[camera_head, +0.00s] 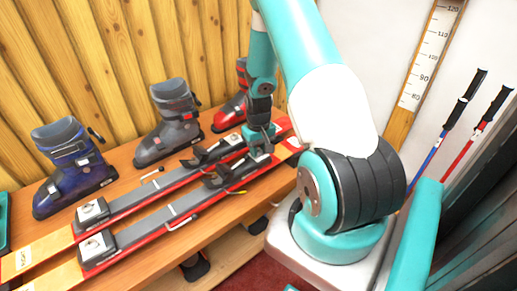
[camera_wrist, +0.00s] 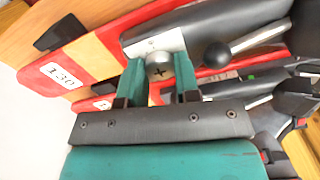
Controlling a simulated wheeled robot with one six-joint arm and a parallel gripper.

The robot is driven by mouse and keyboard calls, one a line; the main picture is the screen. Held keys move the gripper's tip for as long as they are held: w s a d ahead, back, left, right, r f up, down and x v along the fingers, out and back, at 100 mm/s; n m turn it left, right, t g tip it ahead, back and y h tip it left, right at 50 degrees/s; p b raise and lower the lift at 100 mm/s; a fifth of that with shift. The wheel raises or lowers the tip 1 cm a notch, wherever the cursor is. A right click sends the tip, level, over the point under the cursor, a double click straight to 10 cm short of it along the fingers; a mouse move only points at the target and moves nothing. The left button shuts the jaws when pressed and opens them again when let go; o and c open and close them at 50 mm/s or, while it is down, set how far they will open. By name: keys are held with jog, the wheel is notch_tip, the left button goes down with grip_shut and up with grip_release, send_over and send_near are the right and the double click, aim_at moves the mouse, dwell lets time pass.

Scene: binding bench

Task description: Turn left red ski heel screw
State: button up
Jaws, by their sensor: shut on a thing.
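Two red skis lie side by side on the wooden bench, one (camera_head: 150,192) behind the other (camera_head: 205,195). My gripper (camera_head: 258,137) is at the heel end of their bindings. In the wrist view, my gripper (camera_wrist: 159,85) has its two teal fingers on either side of a grey screw with a cross slot (camera_wrist: 158,68), shut on it. The screw sits in the silver end of a dark heel binding (camera_wrist: 205,30), on a red ski marked 130 (camera_wrist: 63,74). In the head view the screw is hidden by my gripper.
A blue boot (camera_head: 72,178), a grey boot (camera_head: 168,130) and a red boot (camera_head: 235,105) stand along the plank wall. A black-knobbed binding lever (camera_wrist: 235,48) lies close to my right finger. Poles (camera_head: 445,135) lean at right.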

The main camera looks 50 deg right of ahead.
aim_at(259, 150)
jog(key=o, duration=0.9)
jog(key=shift+o, duration=0.2)
notch_tip(259, 150, up, 18)
jog(key=shift+f+b, duration=0.25)
jog(key=shift+b, duration=0.2)
jog(key=a+r+n+t+y, duration=0.1)
jog(key=a+r+n, duration=0.25)
jog(key=a, duration=0.85)
jog(key=a+r+n+y, duration=0.1)
jog(key=a+r+n, duration=0.3)
jog(key=a, duration=0.8)
jog(key=s+a+r+n+y, duration=0.1)
jog(key=s+a+r+n, duration=0.1)
jog(key=s+a, duration=0.5)
jog(key=s+a+r+n+g+y, duration=0.1)
jog(key=s+a+r+n, duration=0.1)
jog(key=s+a, duration=0.5)
jog(key=shift+s+a, duration=0.25)
jog(key=shift+s, duration=0.4)
